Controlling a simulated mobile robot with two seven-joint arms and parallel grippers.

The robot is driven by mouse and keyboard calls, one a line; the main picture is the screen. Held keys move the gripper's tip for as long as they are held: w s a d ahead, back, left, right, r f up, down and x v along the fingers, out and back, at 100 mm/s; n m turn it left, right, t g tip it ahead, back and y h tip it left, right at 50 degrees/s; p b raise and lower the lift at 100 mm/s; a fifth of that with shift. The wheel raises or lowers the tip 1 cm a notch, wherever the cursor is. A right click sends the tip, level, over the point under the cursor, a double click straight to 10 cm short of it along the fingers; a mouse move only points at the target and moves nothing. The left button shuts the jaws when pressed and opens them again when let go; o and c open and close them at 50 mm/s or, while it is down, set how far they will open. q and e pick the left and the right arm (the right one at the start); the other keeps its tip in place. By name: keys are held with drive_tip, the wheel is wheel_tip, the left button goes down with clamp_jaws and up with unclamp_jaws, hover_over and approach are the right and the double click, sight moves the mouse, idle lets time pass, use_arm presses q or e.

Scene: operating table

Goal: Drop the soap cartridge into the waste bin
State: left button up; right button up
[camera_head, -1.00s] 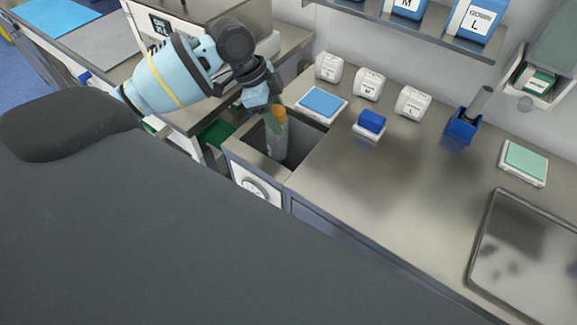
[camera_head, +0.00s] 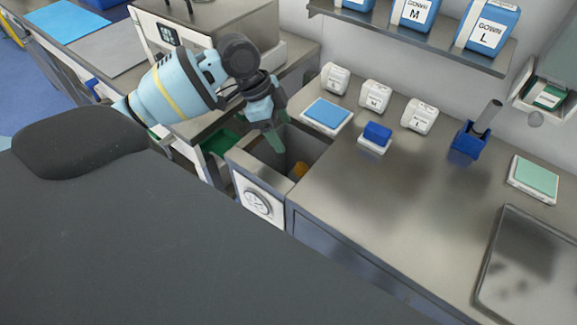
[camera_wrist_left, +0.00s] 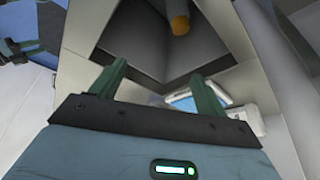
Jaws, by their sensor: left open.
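The soap cartridge, grey with an orange cap (camera_head: 300,169), is down inside the waste bin (camera_head: 253,163), a square opening set in the counter. Most of its body is hidden by the bin wall in the head view. In the left wrist view the cartridge (camera_wrist_left: 180,20) shows beyond the fingertips, apart from them. My left gripper (camera_head: 273,143) is over the bin opening, open and empty. Its two green fingers (camera_wrist_left: 160,82) stand apart in the left wrist view. My right gripper is not in view.
A blue pad on a white tray (camera_head: 327,114) lies right beside the bin. A shelf (camera_head: 420,38) overhangs behind. The counter's middle is clear.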

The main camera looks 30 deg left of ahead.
use_arm(q)
drive_tip(key=v, duration=0.7)
drive_tip(key=shift+r, duration=0.3)
drive_tip(key=shift+s+a, duration=0.1)
